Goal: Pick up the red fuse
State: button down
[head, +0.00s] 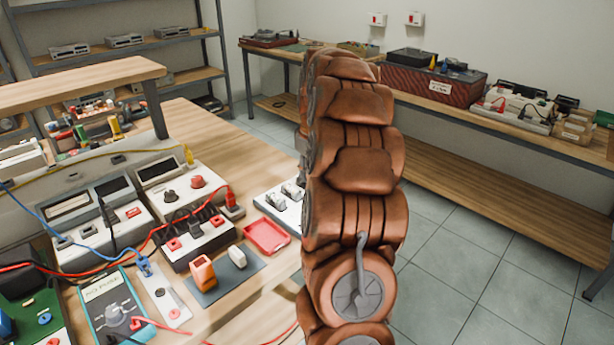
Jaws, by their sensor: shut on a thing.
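I cannot make out a red fuse for certain. An orange-red block (202,272) stands on a small blue-grey mat (213,291) on the workbench, beside a white piece (238,257). A shallow red tray (266,236) lies empty behind and to the right of the mat. My copper-coloured arm rises through the middle of the head view and covers the bench's right part. My gripper does not show; it is hidden behind the arm or out of frame, so whatever is between its fingers cannot be seen.
Meters and switch boxes (198,238) with red, blue and black leads crowd the bench's left side. A white panel with metal parts (282,203) sits close left of my arm. A long side bench (480,185) with equipment runs along the right wall. The tiled floor (470,265) is clear.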

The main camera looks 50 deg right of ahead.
notch_tip(320, 180, up, 2)
jog(key=shift+r, duration=0.1)
jog(key=shift+s+a, duration=0.1)
jog(key=shift+s, duration=0.05)
jog(key=s+a+b, duration=0.1)
jog(key=s+a, duration=0.3)
jog(key=s, duration=0.2)
jog(key=s+a+r+b, duration=0.1)
jog(key=s+a, duration=0.3)
jog(key=s, duration=0.3)
jog(key=shift+s+r, duration=0.15)
jog(key=shift+r, duration=0.05)
jog(key=c, duration=1.7)
grip_release()
grip_shut()
jog(key=shift+r, duration=0.1)
